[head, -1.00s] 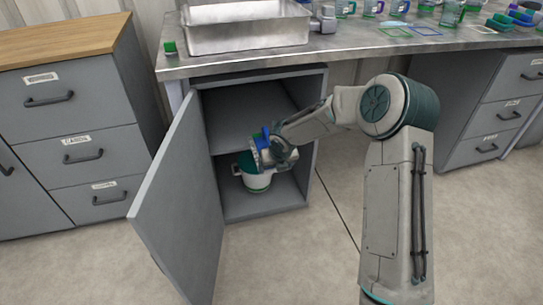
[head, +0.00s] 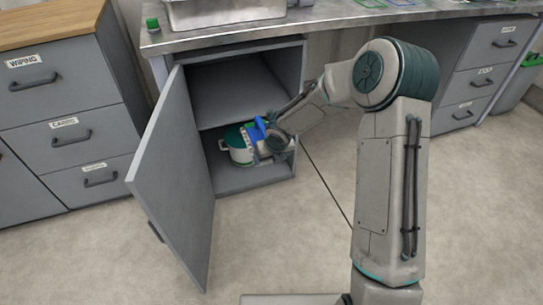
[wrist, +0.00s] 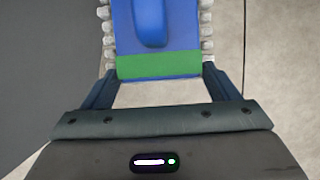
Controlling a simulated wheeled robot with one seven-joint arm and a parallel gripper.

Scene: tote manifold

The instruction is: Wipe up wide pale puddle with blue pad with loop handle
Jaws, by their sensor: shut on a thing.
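The blue pad (wrist: 185,40) with a raised loop handle and a green end band fills the top of the wrist view. My gripper (wrist: 158,70) is shut on it, one finger at each side. In the head view my gripper (head: 262,143) is in front of the open cabinet's lower compartment, and the blue pad (head: 256,130) shows there as a small blue patch. The wide pale puddle is not in view that I can make out.
A white and green pot (head: 238,150) stands in the lower compartment behind my gripper. The open cabinet door (head: 172,180) stands out at the left. A metal counter (head: 330,22) runs above. The floor (head: 290,240) in front is clear.

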